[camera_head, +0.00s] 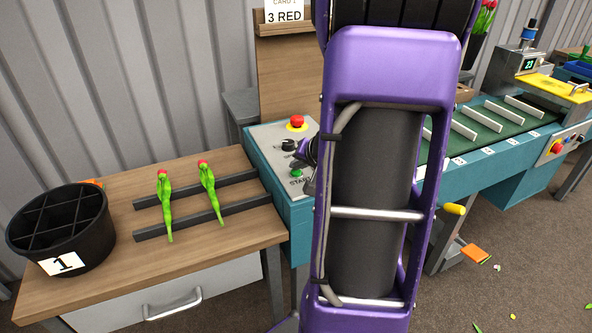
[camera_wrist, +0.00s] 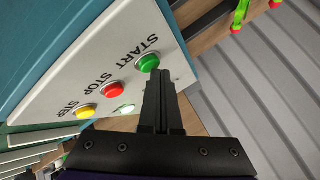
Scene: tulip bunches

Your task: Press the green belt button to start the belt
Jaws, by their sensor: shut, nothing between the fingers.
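The green START button (camera_wrist: 148,63) is round and stands on a white panel with printed labels in the wrist view. It also shows in the head view (camera_head: 297,173), at the front of the control panel (camera_head: 270,135). My gripper (camera_wrist: 160,72) is shut and empty, and its fingertips are right by the green button's edge in the wrist view. I cannot tell whether they touch it. In the head view my purple arm hides most of the gripper. The green belt (camera_head: 465,143) with white slats lies to the right, partly behind my arm.
A red emergency knob (camera_head: 297,121) stands at the panel's back. Two tulips lie on rails on the wooden table (camera_head: 110,288), beside a black bucket (camera_head: 85,228).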

